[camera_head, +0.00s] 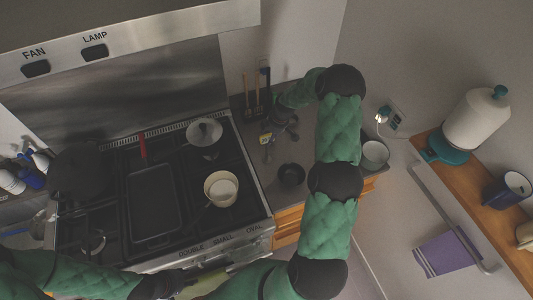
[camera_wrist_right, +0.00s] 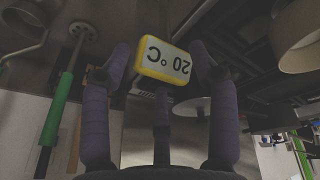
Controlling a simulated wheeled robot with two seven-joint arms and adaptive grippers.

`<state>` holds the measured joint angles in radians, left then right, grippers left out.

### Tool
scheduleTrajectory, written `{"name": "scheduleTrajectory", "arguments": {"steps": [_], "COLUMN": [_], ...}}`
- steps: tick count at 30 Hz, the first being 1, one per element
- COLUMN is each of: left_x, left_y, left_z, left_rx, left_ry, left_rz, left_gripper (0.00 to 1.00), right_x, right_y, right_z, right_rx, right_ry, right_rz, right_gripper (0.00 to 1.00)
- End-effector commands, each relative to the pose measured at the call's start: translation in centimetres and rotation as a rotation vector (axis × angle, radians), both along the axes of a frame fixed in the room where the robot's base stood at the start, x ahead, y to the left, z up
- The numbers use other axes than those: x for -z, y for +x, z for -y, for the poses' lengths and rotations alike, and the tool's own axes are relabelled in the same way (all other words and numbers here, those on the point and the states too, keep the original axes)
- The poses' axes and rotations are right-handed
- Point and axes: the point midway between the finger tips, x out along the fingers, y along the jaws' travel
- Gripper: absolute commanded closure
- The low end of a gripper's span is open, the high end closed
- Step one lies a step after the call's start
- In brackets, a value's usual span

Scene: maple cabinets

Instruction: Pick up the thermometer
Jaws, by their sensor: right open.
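The thermometer is a small yellow-edged block with a white face reading "20 °C", upside down in the right wrist view (camera_wrist_right: 164,60). In the head view it is a small yellow spot (camera_head: 265,138) on the dark counter right of the stove. My right gripper (camera_wrist_right: 161,66) is open, with one finger on each side of the thermometer; I cannot tell whether they touch it. In the head view this gripper (camera_head: 279,128) is small and dark beside the thermometer. My left gripper (camera_head: 178,284) is low in the head view, in front of the stove; its fingers are unclear.
Several utensils (camera_head: 256,100) stand or hang behind the thermometer. A small dark bowl (camera_head: 291,175) and a pale pot (camera_head: 374,154) are on the counter. The stove holds a cream pot (camera_head: 220,188) and a dark tray (camera_head: 153,200). A wooden shelf (camera_head: 470,195) is at the right.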

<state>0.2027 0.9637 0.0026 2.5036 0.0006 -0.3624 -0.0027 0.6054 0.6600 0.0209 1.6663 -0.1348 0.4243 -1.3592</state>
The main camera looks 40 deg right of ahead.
Motion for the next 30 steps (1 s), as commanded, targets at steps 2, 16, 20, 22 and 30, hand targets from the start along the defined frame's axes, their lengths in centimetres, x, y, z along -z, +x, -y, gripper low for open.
{"name": "scheduleTrajectory", "arguments": {"steps": [2, 16, 20, 22, 30], "left_x": [-0.1, -1.1, -1.2, -1.2, -1.2], "left_y": [0.0, 0.0, 0.0, 0.0, 0.0], "left_z": [0.0, 0.0, 0.0, 0.0, 0.0], "left_rx": [0.000, 0.000, 0.000, 0.000, 0.000], "left_ry": [0.000, 0.000, 0.000, 0.000, 0.000], "left_rz": [0.000, 0.001, 0.001, 0.001, 0.001], "left_gripper": [0.60, 0.60, 0.60, 0.60, 0.60], "right_x": [0.4, 5.0, 5.6, 5.7, 5.7], "right_y": [0.1, 1.4, 1.5, 1.6, 1.5], "right_z": [0.0, -0.5, -0.5, -0.5, -0.5], "right_rx": [0.001, 0.001, 0.001, 0.001, 0.001], "right_ry": [0.000, 0.001, 0.000, 0.000, 0.000], "right_rz": [0.000, -0.001, 0.000, 0.001, 0.000], "right_gripper": [0.40, 0.40, 0.40, 0.40, 0.68]}}
